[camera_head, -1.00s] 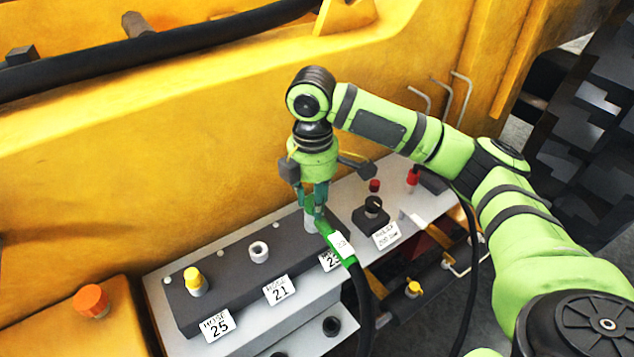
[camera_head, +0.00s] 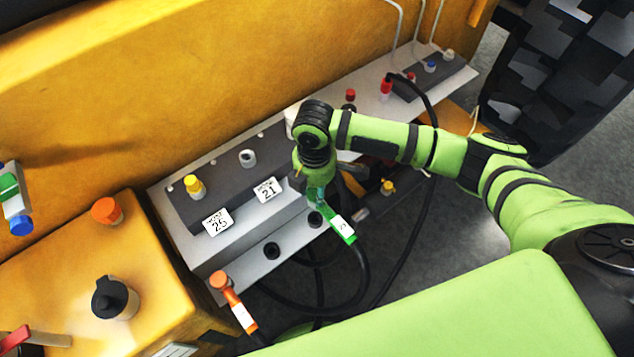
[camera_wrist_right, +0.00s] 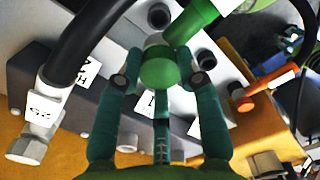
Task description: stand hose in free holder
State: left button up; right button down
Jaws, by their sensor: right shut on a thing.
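My right gripper (camera_head: 317,196) is shut on the green hose (camera_head: 339,227), which has a white tag and a black tail. In the right wrist view the green fitting (camera_wrist_right: 160,68) sits between the fingers (camera_wrist_right: 162,85). A black round holder (camera_head: 271,251) on the lower grey step looks empty. Another black holder (camera_head: 315,219) is beside the green hose end; I cannot tell whether they touch. An orange-ended hose (camera_head: 231,298) stands at the step's near left end. My left gripper is not in view.
The upper block carries a yellow-capped port (camera_head: 194,187), a bare grey port (camera_head: 248,158) and plates 25 (camera_head: 217,222) and 21 (camera_head: 267,190). A black hose with a grey fitting (camera_wrist_right: 25,147) and a 25 tag shows in the right wrist view. Hose tails loop below the step.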

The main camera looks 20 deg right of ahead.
jog(key=shift+r, duration=0.1)
jog(key=shift+p, duration=0.55)
jog(key=shift+f+b, duration=1.7)
jog(key=shift+f, duration=1.25)
jog(key=shift+p, duration=0.85)
jog(key=shift+f+b, duration=0.7)
jog(key=shift+f, duration=1.05)
jog(key=c, duration=0.8)
grip_release()
jog(key=shift+o, duration=0.3)
